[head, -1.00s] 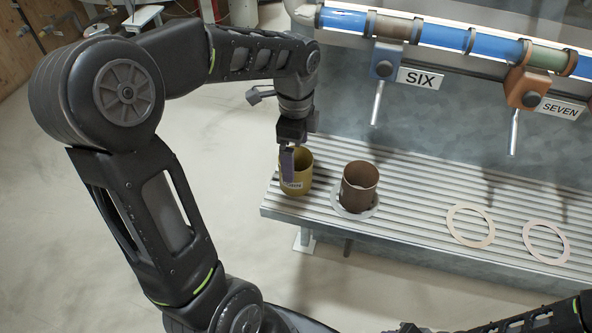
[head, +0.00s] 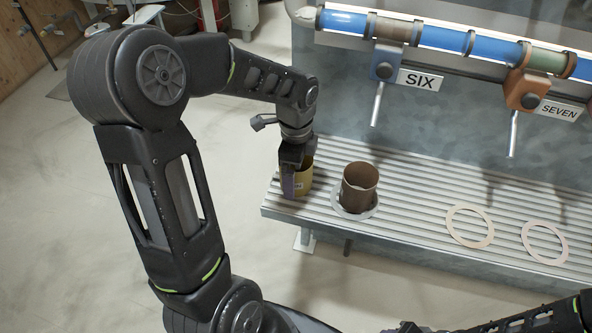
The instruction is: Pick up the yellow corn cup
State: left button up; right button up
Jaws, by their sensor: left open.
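The yellow corn cup (head: 304,179) stands upright at the left end of the slatted bench. My left gripper (head: 289,184) is at the cup, pointing down, and its near finger covers the cup's left side and most of its label. The jaws are open. Whether the fingers touch the cup, and where the far finger is, I cannot tell. My right gripper is not in view; only part of my right arm shows at the lower right.
A brown cup (head: 359,187) stands on a pale ring just right of the corn cup. Two empty rings (head: 470,240) lie farther right on the slatted bench (head: 415,196). Blue and orange levers marked SIX (head: 419,80) and SEVEN (head: 559,111) hang above.

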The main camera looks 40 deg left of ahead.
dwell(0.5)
pick_arm(q)
jog(key=c, duration=1.5)
jog(key=shift+r, duration=0.1)
notch_tip(320, 180, up, 10)
jog(key=shift+f, duration=0.1)
